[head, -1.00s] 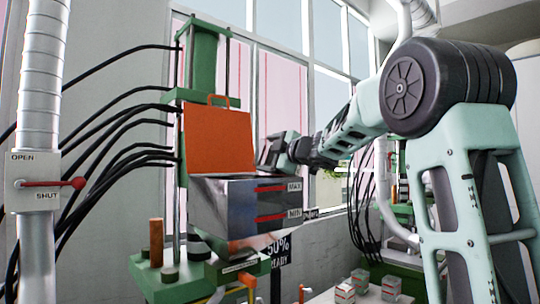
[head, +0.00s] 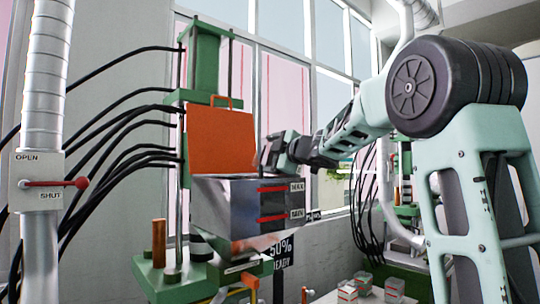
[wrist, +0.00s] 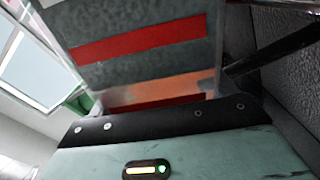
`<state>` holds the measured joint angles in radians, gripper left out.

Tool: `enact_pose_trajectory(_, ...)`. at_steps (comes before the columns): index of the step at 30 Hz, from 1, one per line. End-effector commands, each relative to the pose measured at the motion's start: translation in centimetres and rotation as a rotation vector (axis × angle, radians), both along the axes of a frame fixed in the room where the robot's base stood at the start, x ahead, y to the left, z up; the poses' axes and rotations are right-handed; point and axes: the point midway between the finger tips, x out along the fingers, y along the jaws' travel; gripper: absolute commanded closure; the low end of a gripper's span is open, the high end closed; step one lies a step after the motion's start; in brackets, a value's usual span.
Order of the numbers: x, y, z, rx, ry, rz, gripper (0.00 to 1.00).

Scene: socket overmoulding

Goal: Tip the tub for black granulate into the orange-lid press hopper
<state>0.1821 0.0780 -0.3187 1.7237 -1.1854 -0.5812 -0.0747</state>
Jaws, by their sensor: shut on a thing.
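The press hopper (head: 235,205) is a shiny metal box with red MAX and MIN bands on its right face. Its orange lid (head: 220,143) stands raised at the hopper's back, so the top is open. My gripper (head: 276,152) is at the hopper's right rear, just right of the lid and a little above the rim. The tub is small and hard to make out in the head view. Its mouth and any granulate are hidden.
A pipe with a red OPEN/SHUT lever (head: 55,183) stands at the left. Black hoses run to the green press column (head: 205,65). A 50% READY sign (head: 282,252) is below the hopper. Small boxes (head: 362,282) sit on a table at lower right.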

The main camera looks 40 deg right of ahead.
Motion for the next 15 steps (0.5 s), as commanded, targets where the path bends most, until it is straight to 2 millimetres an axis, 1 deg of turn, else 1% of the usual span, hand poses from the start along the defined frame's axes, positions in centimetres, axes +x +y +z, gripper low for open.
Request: enact_pose_trajectory(15, -0.06, 0.55, 0.19, -0.023, -0.003, 0.0, 0.76)
